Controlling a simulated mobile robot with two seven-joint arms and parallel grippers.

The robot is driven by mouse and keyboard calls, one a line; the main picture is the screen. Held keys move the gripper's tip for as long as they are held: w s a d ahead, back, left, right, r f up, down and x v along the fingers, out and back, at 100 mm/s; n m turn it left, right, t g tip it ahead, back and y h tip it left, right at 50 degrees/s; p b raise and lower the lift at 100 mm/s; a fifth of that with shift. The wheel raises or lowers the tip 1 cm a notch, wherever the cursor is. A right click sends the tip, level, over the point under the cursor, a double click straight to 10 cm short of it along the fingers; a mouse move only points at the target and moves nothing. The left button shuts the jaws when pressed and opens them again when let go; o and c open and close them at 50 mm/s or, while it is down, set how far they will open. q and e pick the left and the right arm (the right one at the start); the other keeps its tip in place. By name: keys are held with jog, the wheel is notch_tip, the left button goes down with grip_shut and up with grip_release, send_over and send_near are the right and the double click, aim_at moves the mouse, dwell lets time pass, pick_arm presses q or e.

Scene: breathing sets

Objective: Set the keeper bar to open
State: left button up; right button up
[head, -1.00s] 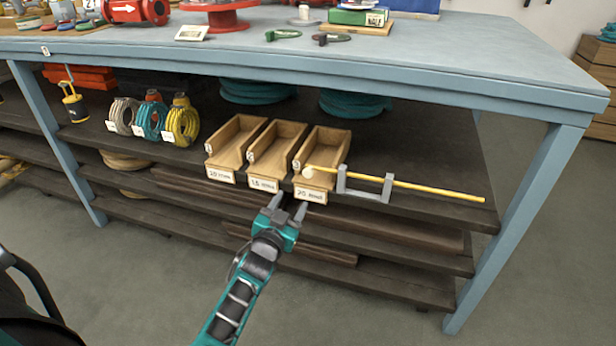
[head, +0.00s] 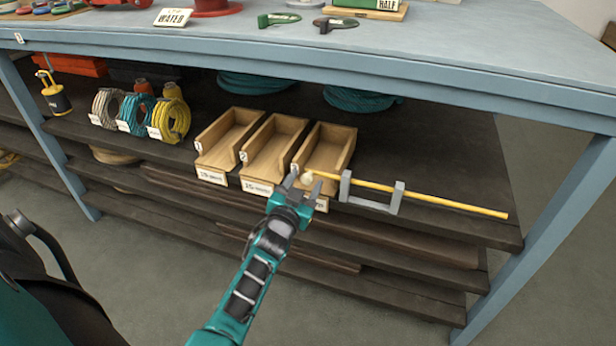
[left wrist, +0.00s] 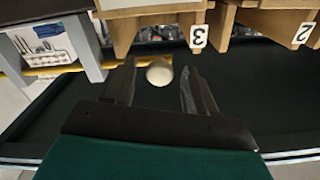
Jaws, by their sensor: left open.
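The keeper bar (head: 430,199) is a thin yellow rod with a white ball knob (head: 306,178) on its left end. It lies along the shelf's front edge, through a grey two-post bracket (head: 370,204). My left gripper (head: 303,184) is open at the knob end, in front of the wooden bins. In the left wrist view the knob (left wrist: 159,73) shows between the two spread fingers (left wrist: 159,68), with a gap on each side. Whether it lies at fingertip depth is hard to tell. My right gripper is in neither view.
Three wooden bins (head: 268,163) stand just behind and left of the bar. Coiled hoses (head: 170,120) sit farther left on the shelf (head: 450,150). The blue workbench top (head: 400,45) overhangs it, and a blue leg (head: 545,245) stands to the right.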

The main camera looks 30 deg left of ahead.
pick_arm(q)
jog(key=shift+w, duration=0.2)
grip_shut()
dwell(0.5)
